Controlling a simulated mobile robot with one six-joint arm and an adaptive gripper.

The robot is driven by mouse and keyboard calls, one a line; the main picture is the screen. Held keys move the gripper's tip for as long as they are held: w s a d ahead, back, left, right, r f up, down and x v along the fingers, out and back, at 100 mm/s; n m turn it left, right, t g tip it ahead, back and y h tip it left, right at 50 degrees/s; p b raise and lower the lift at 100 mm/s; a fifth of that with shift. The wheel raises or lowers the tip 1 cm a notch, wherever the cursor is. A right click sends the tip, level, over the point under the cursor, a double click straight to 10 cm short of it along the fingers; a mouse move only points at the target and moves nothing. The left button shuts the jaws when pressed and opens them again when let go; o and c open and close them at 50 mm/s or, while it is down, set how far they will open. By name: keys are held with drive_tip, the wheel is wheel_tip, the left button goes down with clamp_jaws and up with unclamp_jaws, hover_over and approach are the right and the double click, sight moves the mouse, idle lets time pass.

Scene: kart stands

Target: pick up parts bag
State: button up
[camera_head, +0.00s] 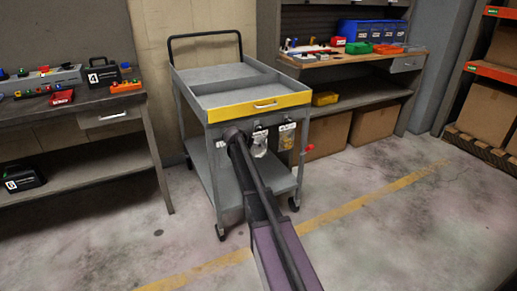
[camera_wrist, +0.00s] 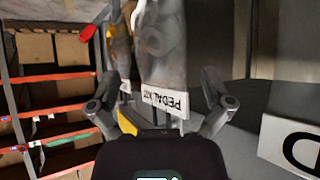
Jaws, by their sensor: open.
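Clear parts bags hang by labels from the front of the grey cart. One grey-filled bag (camera_wrist: 163,45) has a white "PEDAL KIT" label (camera_wrist: 165,98), which appears upside down in the wrist view; it seems to be the middle bag (camera_head: 259,149) in the head view. My gripper (camera_wrist: 158,100) is open, with one finger on each side of this label and bag in the picture. Whether the fingers touch it I cannot tell. In the head view my gripper (camera_head: 237,135) is at the cart's front, its fingers hidden by my arm.
Another bag (camera_wrist: 121,42) with yellowish contents hangs close beside it, near a red knob (camera_wrist: 88,32). A further white label (camera_wrist: 290,145) is on the other side. Workbenches stand left and behind.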

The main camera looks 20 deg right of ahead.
drive_tip(key=shift+b+x, duration=1.15)
drive_tip(key=shift+x, duration=1.05)
drive_tip(key=shift+a, duration=0.1)
clamp_jaws()
